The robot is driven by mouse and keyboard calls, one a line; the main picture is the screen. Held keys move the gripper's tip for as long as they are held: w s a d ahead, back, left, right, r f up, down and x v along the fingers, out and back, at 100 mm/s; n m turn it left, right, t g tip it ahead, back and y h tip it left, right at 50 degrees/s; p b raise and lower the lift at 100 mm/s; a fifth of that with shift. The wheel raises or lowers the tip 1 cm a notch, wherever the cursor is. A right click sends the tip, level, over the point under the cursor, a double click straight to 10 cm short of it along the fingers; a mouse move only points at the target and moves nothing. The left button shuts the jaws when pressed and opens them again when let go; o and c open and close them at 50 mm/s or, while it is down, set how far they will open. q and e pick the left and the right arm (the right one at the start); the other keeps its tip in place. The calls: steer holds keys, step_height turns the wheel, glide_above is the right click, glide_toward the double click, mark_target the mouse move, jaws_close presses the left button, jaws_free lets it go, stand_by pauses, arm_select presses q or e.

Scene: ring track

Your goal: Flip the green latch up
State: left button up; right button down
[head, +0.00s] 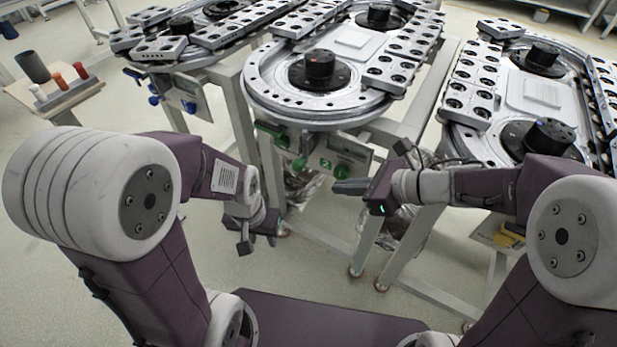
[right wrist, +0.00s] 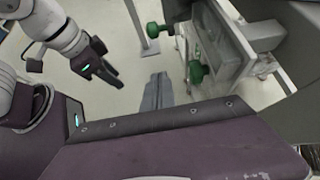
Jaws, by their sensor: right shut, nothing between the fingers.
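Below the front of the middle ring track, a dark green piece (head: 271,134), perhaps the latch, lies roughly level; whether it is up or down I cannot tell. Two green knobs, left (head: 299,164) and right (head: 345,171), stick out below it. In the right wrist view a dark green part (right wrist: 177,11) shows at the top edge. My right gripper (head: 350,187) is shut and empty, just below the right knob and apart from it. Its fingers also show in the right wrist view (right wrist: 157,92). My left gripper (head: 268,232) hangs lower left of the knobs; its opening is unclear.
The middle ring track (head: 262,90) overhangs its metal frame legs. A panel (head: 327,162) marked 2 sits between the knobs. Another track stands at right (head: 465,140). A small stand (head: 58,103) with coloured cylinders is far left. The floor between my arms is mostly free.

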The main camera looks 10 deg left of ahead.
mark_target(308, 152)
steer(key=b+x, duration=0.4)
steer(key=x, duration=0.6)
steer(key=shift+w+a+r+p, duration=0.1)
steer(key=shift+a+r+p, duration=0.1)
steer(key=shift+r+p, duration=0.55)
steer(key=shift+w+a+r+p, duration=0.1)
steer(key=shift+a+r+p, duration=0.2)
steer(key=shift+r, duration=0.8)
step_height(308, 152, up, 7)
steer(key=p, duration=0.5)
steer(key=shift+r, duration=0.2)
steer(key=shift+w, duration=0.1)
